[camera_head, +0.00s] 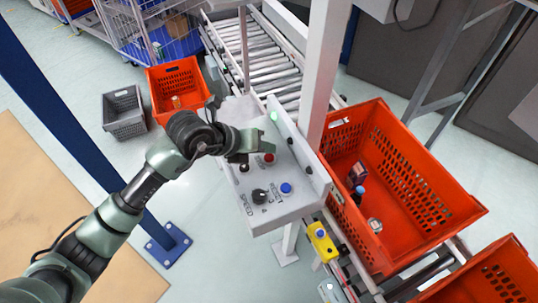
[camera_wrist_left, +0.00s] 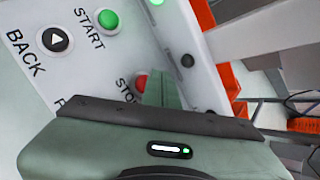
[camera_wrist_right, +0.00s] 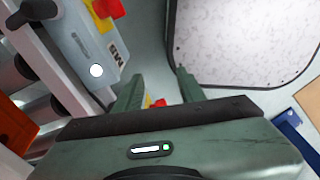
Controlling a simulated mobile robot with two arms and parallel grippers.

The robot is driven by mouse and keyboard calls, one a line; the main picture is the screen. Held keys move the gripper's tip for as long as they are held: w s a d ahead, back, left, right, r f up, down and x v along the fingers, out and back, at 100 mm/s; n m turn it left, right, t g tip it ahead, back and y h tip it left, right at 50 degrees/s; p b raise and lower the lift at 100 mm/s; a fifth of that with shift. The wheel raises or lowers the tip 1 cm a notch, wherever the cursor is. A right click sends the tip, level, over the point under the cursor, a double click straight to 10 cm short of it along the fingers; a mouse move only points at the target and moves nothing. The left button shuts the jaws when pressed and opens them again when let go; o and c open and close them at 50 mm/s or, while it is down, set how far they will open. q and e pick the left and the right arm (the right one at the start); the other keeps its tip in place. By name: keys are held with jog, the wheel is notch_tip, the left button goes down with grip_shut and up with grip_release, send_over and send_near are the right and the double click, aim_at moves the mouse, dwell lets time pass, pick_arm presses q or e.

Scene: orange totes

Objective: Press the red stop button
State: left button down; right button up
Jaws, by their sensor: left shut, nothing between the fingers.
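The red stop button (camera_head: 268,158) is on the pale control panel (camera_head: 275,205) in the head view.
The panel also has a green start button (camera_wrist_left: 108,20), a black back button (camera_wrist_left: 55,39), a blue button (camera_head: 286,188) and a black knob (camera_head: 260,196). A grey post (camera_head: 323,70) and an orange tote (camera_head: 440,205) stand to the right. A roller conveyor (camera_head: 265,55) runs behind.

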aim_at(266, 159)
dwell(0.8)
pick_arm(q)
jog(key=shift+f+b, duration=0.4)
jog(key=shift+f, duration=0.05)
jog(key=shift+f+b, duration=0.35)
jog(key=shift+f, duration=0.15)
dwell(0.4)
dwell(0.4)
jog(key=shift+r+p, duration=0.65)
jog(key=shift+r, duration=0.3)
jog(key=shift+r, duration=0.1)
notch_tip(266, 159, up, 5)
jog(key=p, duration=0.3)
jog(key=shift+p, duration=0.35)
